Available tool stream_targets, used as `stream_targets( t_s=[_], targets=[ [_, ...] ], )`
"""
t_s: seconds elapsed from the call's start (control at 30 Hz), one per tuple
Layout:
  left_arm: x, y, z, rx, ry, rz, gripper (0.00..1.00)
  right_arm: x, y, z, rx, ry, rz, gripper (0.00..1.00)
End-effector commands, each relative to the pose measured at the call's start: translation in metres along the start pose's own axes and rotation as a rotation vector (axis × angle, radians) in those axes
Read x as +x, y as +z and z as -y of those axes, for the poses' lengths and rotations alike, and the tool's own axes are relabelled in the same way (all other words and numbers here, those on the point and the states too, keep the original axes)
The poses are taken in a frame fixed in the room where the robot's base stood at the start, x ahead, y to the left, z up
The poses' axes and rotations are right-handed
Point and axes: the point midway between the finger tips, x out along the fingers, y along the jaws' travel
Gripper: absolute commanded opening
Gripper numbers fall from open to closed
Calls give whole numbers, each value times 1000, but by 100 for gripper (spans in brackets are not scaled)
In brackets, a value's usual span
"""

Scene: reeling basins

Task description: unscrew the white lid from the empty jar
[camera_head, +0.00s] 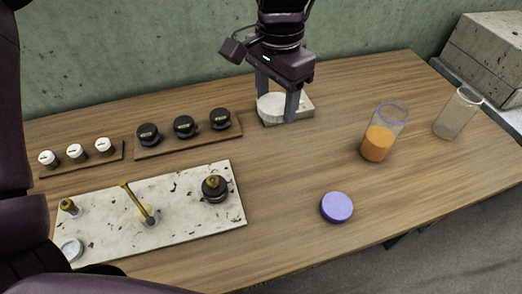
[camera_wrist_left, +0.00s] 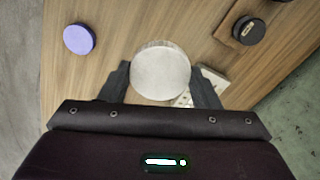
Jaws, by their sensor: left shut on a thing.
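My left gripper (camera_head: 277,106) is shut on the round white lid (camera_head: 268,104), with one finger on each side of it. The lid also shows between the fingers in the left wrist view (camera_wrist_left: 160,72). It is over or on a small pale block (camera_head: 303,103) at the back of the table; I cannot tell whether they touch. The empty clear jar (camera_head: 457,115) stands upright at the right, apart from the gripper, with no lid on its mouth. My right gripper is not in view.
A jar with orange contents (camera_head: 378,143) stands open left of the empty jar. A purple lid (camera_head: 337,207) lies in front. Black knobs (camera_head: 184,126), white knobs (camera_head: 76,151) and a marble slab with brass fittings (camera_head: 180,222) fill the left. The table centre is clear.

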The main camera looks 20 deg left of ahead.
Motion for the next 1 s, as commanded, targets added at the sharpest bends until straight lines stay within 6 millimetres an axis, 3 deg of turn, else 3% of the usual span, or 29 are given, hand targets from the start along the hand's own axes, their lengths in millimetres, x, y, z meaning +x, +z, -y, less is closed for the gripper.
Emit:
stream_targets(
  t_s=[0.03, 0.1, 0.4, 0.67, 0.83, 1.0],
  targets=[
    [20, 1, 0, 1, 7, 6, 29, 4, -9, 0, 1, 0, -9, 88],
    [39, 1, 0, 0, 7, 6, 29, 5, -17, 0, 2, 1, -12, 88],
    [111, 1, 0, -3, 5, 3, 29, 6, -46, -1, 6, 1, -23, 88],
    [136, 0, 0, -4, 3, 1, 29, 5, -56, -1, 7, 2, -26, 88],
    [161, 1, 0, -5, 3, 2, 29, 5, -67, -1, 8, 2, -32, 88],
    [166, 0, 0, -4, 0, -1, 29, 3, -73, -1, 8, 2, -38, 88]
  ],
)
